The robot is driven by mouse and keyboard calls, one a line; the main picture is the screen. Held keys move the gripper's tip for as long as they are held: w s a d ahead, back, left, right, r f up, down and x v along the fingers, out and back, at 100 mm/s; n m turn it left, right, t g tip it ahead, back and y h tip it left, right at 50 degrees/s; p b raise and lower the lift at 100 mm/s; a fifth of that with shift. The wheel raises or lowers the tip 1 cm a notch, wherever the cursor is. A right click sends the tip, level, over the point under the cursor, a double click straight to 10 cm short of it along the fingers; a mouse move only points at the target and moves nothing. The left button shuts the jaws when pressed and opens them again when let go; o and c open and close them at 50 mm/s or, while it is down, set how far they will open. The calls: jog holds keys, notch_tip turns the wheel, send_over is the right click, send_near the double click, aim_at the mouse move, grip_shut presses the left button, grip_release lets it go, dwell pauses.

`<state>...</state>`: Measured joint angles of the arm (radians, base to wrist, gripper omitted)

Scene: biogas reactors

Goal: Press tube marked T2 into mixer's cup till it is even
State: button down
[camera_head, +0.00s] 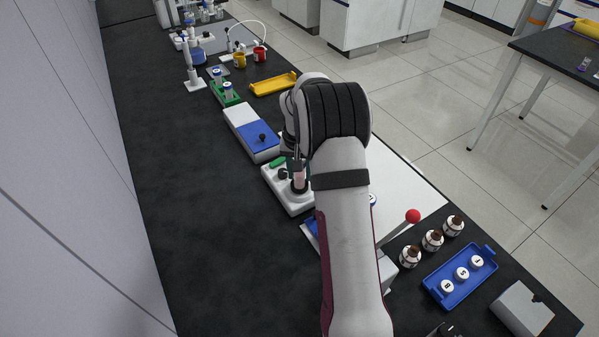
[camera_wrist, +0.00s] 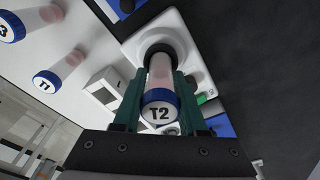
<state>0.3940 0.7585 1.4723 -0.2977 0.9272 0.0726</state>
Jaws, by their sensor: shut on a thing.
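The tube marked T2 (camera_wrist: 160,108) has a blue-rimmed white cap and a pale pink body. My gripper (camera_wrist: 158,98) is shut on it, with one green finger on each side. In the wrist view the tube's far end meets the dark round cup (camera_wrist: 163,50) of the white mixer (camera_wrist: 196,42). I cannot tell how deep it sits. In the head view the mixer (camera_head: 287,200) stands on the black bench, with the pink tube (camera_head: 299,178) upright over its cup. My arm hides most of the gripper there.
Tubes marked T1 (camera_wrist: 60,68) and another capped tube (camera_wrist: 30,20) show on the white surface. A blue-and-white box (camera_head: 252,133) stands behind the mixer. A red-knobbed lever (camera_head: 412,216), brown bottles (camera_head: 432,240) and a blue tray (camera_head: 432,283) are at right. The bench's left side is clear.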

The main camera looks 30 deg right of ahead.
jog(key=shift+s+f, duration=0.1)
jog(key=shift+s, duration=0.05)
jog(key=shift+r, duration=4.1)
